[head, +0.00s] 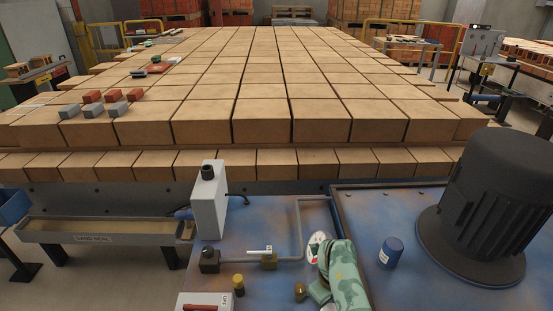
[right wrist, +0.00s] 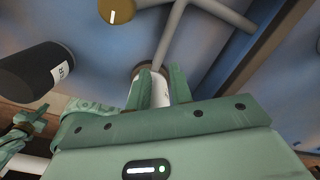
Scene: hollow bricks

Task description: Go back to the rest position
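My right gripper (right wrist: 152,88) is in the right wrist view, its two green fingers standing apart. A round white object with a brown rim (right wrist: 137,72) shows behind and between the fingers. I cannot tell whether they touch it. In the head view my green right arm comes in at the bottom, right of the middle, low over the blue metal deck (head: 265,222). It is beside a white round gauge (head: 316,244); its fingertips are not clear there.
A large black motor (head: 500,200) stands right of my arm, with a blue can (head: 391,252) between. A grey box (head: 208,200), pipes and brass fittings (head: 238,284) stand to the left. Behind the deck lies a broad layer of tan bricks (head: 260,110) with small red and grey bricks.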

